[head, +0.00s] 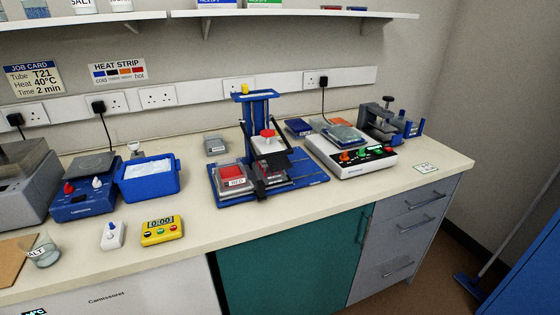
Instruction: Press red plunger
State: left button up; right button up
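A red plunger knob (267,133) tops a white block (269,145) on the blue stand (258,110) in the middle of the bench. Black bracket-like parts surround the white block and partly cover it. A clear box with red contents and a "RED" label (236,182) sits at the left of the stand's blue base (305,178). Something behind the black parts, beside this box, is mostly hidden. Neither of my grippers shows in the head view.
A blue tub (134,187) of white material, a yellow timer (162,238) and a small white switch box (112,241) stand left. A white device with coloured knobs (346,172) and a clamp (382,125) stand right. Bench front is mostly clear; a shelf (300,14) overhangs.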

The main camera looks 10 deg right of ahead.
aim_at(267, 134)
jog(key=u, duration=0.55)
jog(key=k, duration=0.65)
jog(key=u, duration=0.95)
jog(key=i, duration=1.1)
jog(key=z, duration=0.75)
jog(key=i, duration=0.3)
jog(key=z, duration=0.25)
